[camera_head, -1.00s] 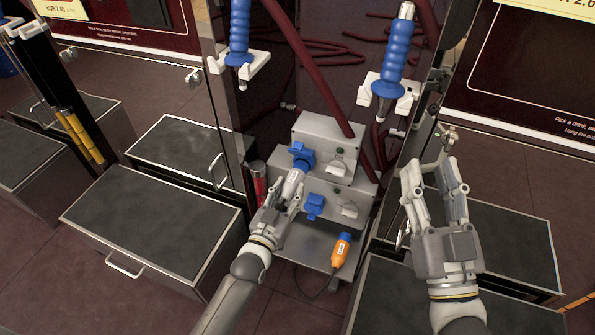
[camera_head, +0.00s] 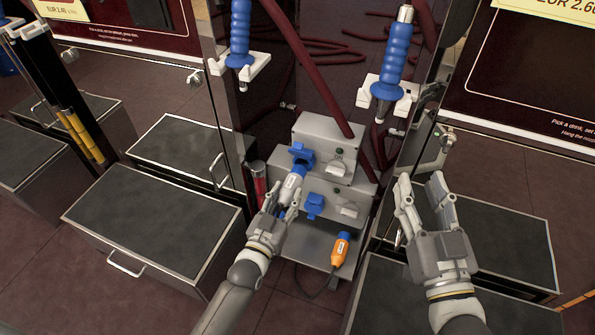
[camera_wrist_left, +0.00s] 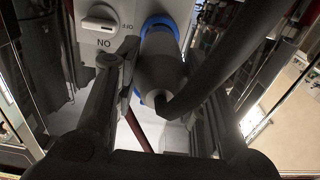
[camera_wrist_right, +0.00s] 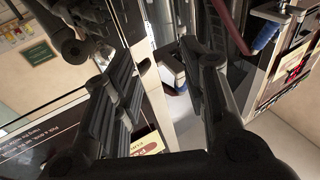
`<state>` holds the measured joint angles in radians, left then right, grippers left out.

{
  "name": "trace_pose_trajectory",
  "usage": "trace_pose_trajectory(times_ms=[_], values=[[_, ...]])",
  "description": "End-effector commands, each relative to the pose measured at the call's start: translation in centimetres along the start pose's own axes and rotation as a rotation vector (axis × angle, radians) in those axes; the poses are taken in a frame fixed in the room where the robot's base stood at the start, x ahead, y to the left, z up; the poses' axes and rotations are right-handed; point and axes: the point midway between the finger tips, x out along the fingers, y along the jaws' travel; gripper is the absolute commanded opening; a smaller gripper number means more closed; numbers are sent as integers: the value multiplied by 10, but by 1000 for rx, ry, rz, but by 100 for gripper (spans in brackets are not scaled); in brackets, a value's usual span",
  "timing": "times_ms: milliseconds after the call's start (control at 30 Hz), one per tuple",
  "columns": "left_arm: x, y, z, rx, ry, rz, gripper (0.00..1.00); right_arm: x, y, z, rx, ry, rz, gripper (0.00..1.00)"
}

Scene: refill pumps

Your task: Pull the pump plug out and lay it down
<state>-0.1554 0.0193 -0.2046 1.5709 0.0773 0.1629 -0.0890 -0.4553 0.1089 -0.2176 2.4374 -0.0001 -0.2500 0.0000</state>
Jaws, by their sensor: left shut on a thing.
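The grey pump plug (camera_head: 291,187) has a blue front and points up at the blue socket (camera_head: 301,153) on the upper grey box (camera_head: 318,132). My left gripper (camera_head: 285,203) is shut on the plug's body. In the left wrist view the grey plug (camera_wrist_left: 163,62) sits between the fingers, with blue around its far end and a thick dark cable leaving toward the upper right. I cannot tell whether its tip is clear of the socket. My right gripper (camera_head: 421,187) is open and empty, right of the boxes.
An orange plug with a blue end (camera_head: 340,250) lies on the grey shelf (camera_head: 307,243) below. The lower box has a blue socket cover (camera_head: 314,204) and a grey switch (camera_head: 349,211). Blue-handled nozzles (camera_head: 392,62) hang above. A dark-topped bin (camera_head: 150,225) stands at left.

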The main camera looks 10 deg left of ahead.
Motion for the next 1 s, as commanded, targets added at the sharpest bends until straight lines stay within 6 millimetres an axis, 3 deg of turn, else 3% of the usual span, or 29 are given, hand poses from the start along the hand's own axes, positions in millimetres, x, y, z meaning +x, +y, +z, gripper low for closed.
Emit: trace_pose_trajectory(times_ms=[1000], values=[[-14,0,-1,0,2,0,0,-8,6,36,-5,-189,13,40]])
